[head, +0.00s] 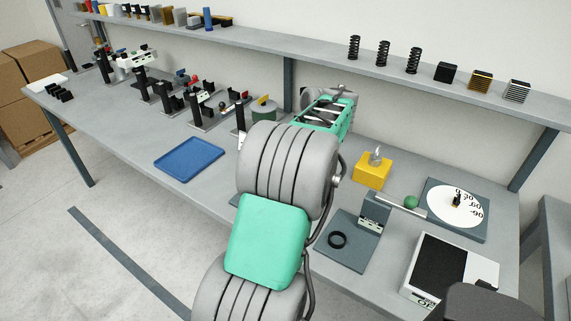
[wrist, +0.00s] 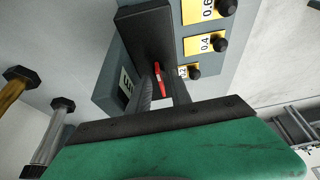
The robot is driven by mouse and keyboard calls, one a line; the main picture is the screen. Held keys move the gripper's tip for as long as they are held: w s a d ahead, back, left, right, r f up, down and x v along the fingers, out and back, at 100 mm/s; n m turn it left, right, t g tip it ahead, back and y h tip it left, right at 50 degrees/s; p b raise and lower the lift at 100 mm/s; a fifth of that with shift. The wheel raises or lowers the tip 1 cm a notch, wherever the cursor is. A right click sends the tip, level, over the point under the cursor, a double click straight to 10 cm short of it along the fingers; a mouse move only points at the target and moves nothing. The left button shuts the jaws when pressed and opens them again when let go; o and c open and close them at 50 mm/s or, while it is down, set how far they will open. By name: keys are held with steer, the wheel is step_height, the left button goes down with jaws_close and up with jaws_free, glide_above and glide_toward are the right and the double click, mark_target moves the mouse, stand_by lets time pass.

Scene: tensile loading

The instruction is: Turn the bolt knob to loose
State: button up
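In the wrist view a small narrow red piece (wrist: 160,78) stands by a black block (wrist: 147,35) on a grey panel. It may be the bolt knob, but I cannot tell its setting, and no "loose" mark is readable. My gripper (wrist: 164,76) has its two grey fingers apart, one on each side of the red piece. I see a gap between them, and contact with the piece is not clear. In the head view my arm reaches to the back of the bench and hides the fingers and the knob.
In the wrist view, yellow labels (wrist: 204,44) with black knobs stand close right; gold (wrist: 12,92) and silver (wrist: 48,135) posts stand left. In the head view the bench holds a blue tray (head: 189,159), a yellow block (head: 371,171) and a white dial (head: 440,202).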

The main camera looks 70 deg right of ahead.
steer(key=shift+r, duration=0.1)
steer(key=p+v, duration=0.1)
steer(key=v, duration=0.6)
steer(key=shift+r, duration=0.3)
